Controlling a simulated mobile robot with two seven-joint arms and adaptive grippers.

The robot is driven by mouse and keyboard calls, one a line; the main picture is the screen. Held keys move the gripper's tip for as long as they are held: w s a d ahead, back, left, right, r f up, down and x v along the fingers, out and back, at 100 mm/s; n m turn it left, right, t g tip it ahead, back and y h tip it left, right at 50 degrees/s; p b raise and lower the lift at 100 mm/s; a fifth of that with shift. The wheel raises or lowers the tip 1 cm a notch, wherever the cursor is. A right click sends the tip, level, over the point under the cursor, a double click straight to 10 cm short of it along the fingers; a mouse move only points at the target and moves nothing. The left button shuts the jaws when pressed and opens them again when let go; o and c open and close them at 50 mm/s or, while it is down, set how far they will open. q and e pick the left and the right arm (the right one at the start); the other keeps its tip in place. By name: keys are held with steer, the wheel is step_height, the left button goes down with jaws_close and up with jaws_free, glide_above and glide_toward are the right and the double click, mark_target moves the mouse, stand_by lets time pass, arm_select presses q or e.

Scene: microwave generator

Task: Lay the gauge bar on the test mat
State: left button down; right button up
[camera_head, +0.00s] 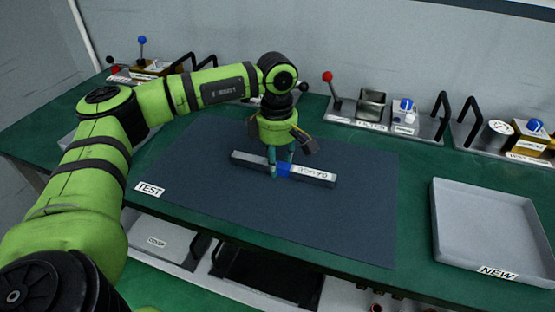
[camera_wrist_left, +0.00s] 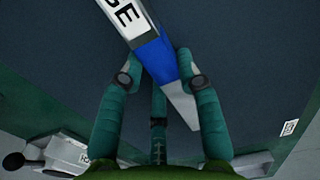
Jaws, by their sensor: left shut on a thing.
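The gauge bar (camera_head: 318,176) is a long grey bar with a white label and a blue band in its middle. It lies level over the dark blue test mat (camera_head: 250,215), within the mat's outline in the head view. I cannot tell whether it touches the mat or hangs just above it. My left gripper (camera_head: 281,164) points down and is shut on the bar at the blue band. In the left wrist view the fingers flank the bar (camera_wrist_left: 128,15) at its blue band. My right gripper is not in view.
An empty grey tray marked NEW (camera_head: 490,225) stands at the right. Fixtures with handles and levers, among them a red-knobbed lever (camera_head: 330,85), line the back edge. The mat's front and right parts are clear. A COVER-like labelled panel (camera_head: 165,240) lies below the front edge.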

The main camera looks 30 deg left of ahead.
arm_select(q)
steer(key=shift+f, duration=0.15)
steer(key=c, duration=0.8)
jaws_free()
